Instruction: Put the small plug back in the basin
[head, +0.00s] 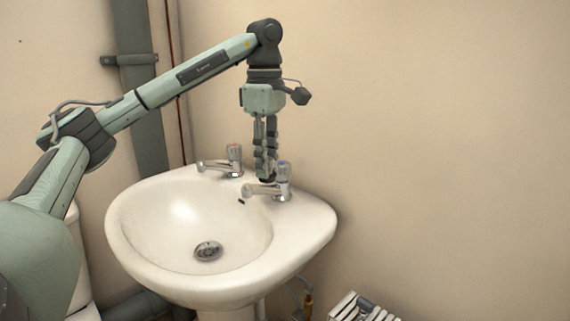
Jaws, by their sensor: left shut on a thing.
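The white basin (118,234) stands against the wall, with its metal drain (208,251) uncovered at the bottom of the bowl. My left gripper (265,172) points straight down over the back ledge of the basin, between the two taps. It is shut on a small dark thing at its fingertips, which looks like the small plug (266,180). Most of the plug is hidden by the fingers and the right tap, and I cannot tell whether it touches the ledge. My right gripper is out of view.
Two chrome taps stand close to the gripper: the red-topped one (233,158) on the left, the blue-topped one (283,180) on the right. A grey pipe (135,70) runs up the wall. A white slatted crate (361,308) is at the lower right. The bowl is empty.

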